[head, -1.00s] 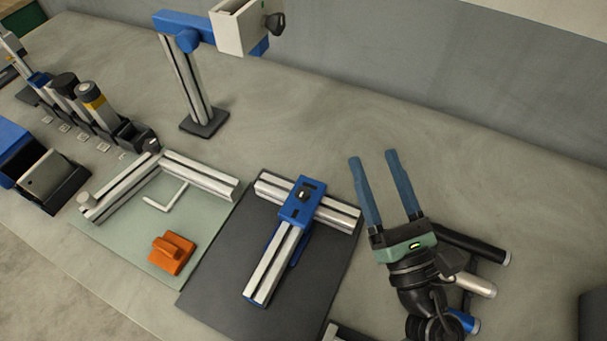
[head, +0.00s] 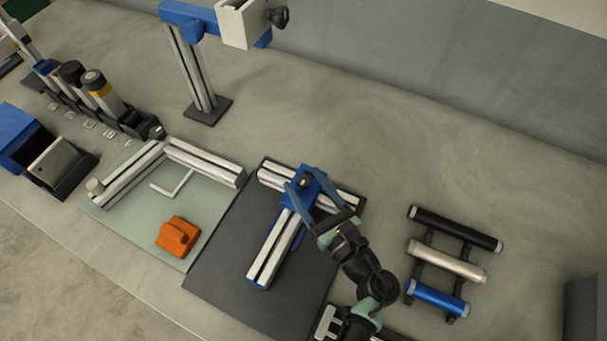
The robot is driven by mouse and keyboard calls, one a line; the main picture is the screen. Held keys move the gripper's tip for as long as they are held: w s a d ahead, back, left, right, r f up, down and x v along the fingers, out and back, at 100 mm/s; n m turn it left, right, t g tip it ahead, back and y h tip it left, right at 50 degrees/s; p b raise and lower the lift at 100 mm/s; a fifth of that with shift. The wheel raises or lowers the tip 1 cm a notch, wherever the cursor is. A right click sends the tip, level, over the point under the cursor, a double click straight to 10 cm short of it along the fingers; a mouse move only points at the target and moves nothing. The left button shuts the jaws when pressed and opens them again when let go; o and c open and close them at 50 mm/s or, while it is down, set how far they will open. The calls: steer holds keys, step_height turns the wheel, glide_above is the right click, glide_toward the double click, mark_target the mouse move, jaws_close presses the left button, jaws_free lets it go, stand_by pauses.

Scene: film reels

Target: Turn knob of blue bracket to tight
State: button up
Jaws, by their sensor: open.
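The blue bracket (head: 312,184) joins two silver profiles in a T on the dark mat, at the middle of the head view. Its small dark knob (head: 305,181) sits on top of the bracket. My gripper (head: 301,179) is open, with its two blue fingers over the bracket and one on either side of the knob. I cannot tell whether the fingertips touch the knob or hover above it. The fingers and wrist hide part of the bracket and of the crosswise profile.
A post (head: 196,75) with a blue arm, white box and black knob stands behind. A green mat (head: 205,235) with profiles, an L-shaped key and an orange block (head: 177,237) lies left. A rack of black, silver and blue cylinders (head: 446,260) lies right. Bench behind the mat is clear.

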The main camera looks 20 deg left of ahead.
steer(key=shift+x, duration=0.8)
jaws_close()
